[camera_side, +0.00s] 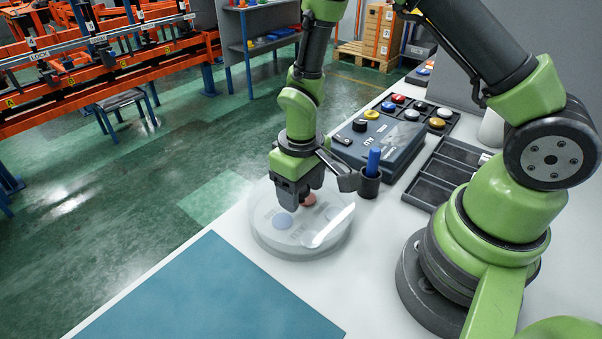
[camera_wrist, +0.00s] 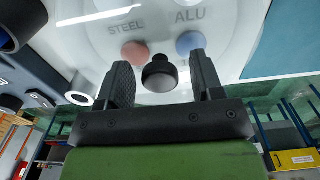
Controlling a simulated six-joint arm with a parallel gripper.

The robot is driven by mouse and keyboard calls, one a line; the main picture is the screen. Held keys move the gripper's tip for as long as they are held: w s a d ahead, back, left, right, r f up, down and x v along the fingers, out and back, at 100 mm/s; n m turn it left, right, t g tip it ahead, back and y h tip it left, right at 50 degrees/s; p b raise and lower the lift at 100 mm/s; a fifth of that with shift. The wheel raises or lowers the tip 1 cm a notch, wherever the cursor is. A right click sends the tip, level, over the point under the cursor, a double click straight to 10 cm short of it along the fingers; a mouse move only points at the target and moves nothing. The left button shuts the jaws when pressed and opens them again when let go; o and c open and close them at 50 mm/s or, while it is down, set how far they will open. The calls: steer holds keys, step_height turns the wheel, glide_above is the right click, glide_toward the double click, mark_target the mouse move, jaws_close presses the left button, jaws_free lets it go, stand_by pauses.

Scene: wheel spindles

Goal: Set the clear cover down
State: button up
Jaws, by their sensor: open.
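The clear cover (camera_side: 341,226) is a low transparent dome with a bright reflection. It sits over a round pale base (camera_side: 285,250) at the table's edge. Through it show a pink disc (camera_wrist: 135,53) and a blue disc (camera_wrist: 189,43), beside the words STEEL and ALU. The cover's dark round knob (camera_wrist: 160,73) stands between the fingers of my gripper (camera_wrist: 160,85) in the wrist view. The fingers are apart, with a gap visible on each side of the knob. In the side view my gripper (camera_side: 297,200) is low over the cover and hides the knob.
A dark case (camera_side: 385,150) and a cup with a blue marker (camera_side: 370,182) stand close behind the cover. A black tray (camera_side: 445,170) and several coloured knobs on a rack lie farther right. A blue mat (camera_side: 210,295) lies clear in front.

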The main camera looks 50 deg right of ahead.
steer(key=s+r+m+t+y, duration=0.1)
steer(key=s+r+m+t, duration=0.2)
steer(key=r, duration=1.8)
steer(key=s+r+m+t+y, duration=0.1)
steer(key=s+r+t, duration=0.3)
steer(key=s, duration=0.6)
steer(key=shift+d+r, duration=0.4)
steer(key=shift+r, duration=0.15)
steer(key=shift+s, duration=0.1)
